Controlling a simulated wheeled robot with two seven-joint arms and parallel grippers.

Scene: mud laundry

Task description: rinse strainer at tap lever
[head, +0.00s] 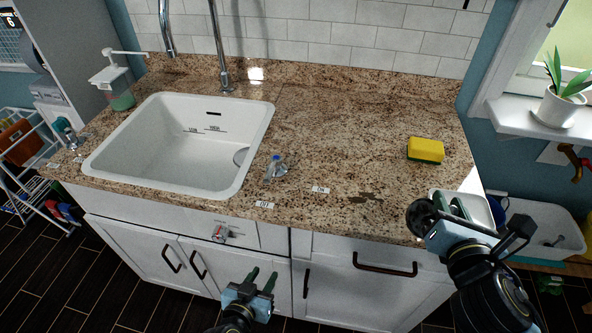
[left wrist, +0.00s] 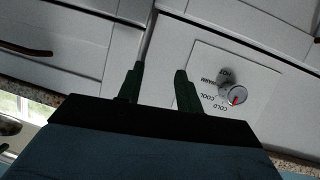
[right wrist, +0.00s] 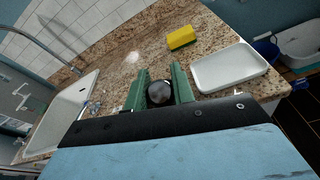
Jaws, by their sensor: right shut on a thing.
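My right gripper (head: 449,206) is shut on a dark round thing (head: 420,216), which appears to be the strainer. It also shows between the green fingers in the right wrist view (right wrist: 159,93). They are above the counter's front right edge. A small blue-topped lever (head: 277,167) stands on the counter right of the sink, near two small white labels (head: 320,189). It seems to be the tap lever. The white sink (head: 130,160) is empty, with a tall metal faucet (head: 225,75) behind it. My left gripper (head: 262,278) is open and empty before the cabinet front.
A yellow-green sponge (head: 426,149) lies on the right of the counter, and a white tray (right wrist: 228,68) is near its right edge. A dial (head: 221,232) sits on the cabinet front. A soap bottle (head: 118,90) stands left of the sink. The middle counter is mostly clear.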

